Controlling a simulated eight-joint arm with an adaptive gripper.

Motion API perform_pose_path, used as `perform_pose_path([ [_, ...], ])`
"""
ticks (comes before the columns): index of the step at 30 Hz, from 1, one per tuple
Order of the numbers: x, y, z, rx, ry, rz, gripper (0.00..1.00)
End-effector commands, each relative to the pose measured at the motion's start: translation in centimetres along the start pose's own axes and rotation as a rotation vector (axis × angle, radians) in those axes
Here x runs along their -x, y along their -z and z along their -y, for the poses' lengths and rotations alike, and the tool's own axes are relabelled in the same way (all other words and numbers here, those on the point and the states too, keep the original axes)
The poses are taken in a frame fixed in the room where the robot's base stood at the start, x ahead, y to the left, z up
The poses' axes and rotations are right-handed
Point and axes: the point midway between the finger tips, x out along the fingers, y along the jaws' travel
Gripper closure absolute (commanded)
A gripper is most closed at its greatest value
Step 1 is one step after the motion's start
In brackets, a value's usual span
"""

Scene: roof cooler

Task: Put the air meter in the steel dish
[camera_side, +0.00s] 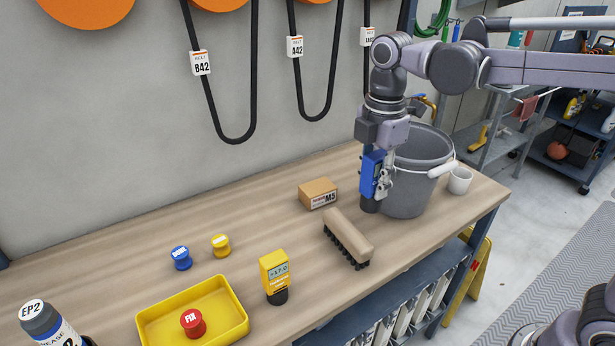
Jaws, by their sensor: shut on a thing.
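My gripper (378,190) points down at the right part of the bench, in front of the grey bucket. It is shut on a blue meter-like device (371,174) with a dark round foot, held upright. Whether its foot touches the bench is hard to tell. A yellow meter (274,271) reading about +17.0 stands on a dark round base near the front edge. I cannot read a label showing which one is the air meter. No steel dish is clearly visible; a yellow tray (146,328) at the front holds a red FIX knob (193,322).
The grey bucket (418,180) stands close behind my gripper, with a white cup (460,181) to its right. A brush (347,238) and an M5 box (318,194) lie left of my gripper. Blue (181,258) and yellow (221,245) knobs stand further left. Belts (235,138) hang on the wall.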

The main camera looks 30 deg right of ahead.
Motion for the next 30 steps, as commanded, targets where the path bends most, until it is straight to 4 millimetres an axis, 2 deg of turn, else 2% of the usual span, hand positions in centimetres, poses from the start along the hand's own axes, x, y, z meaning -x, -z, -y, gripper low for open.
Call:
perform_pose_path([
  [1,1.4,0.0,0.0,0.000,0.000,0.000,1.00],
  [6,5.2,0.0,0.0,0.000,0.000,0.000,1.00],
  [14,9.3,0.0,0.0,0.000,0.000,0.000,1.00],
  [23,10.8,-5.7,-5.3,-0.133,0.000,0.000,1.00],
  [26,11.4,-8.7,-7.3,-0.192,-0.001,0.000,1.00],
  [30,12.0,-14.1,-9.9,-0.288,-0.001,0.000,1.00],
])
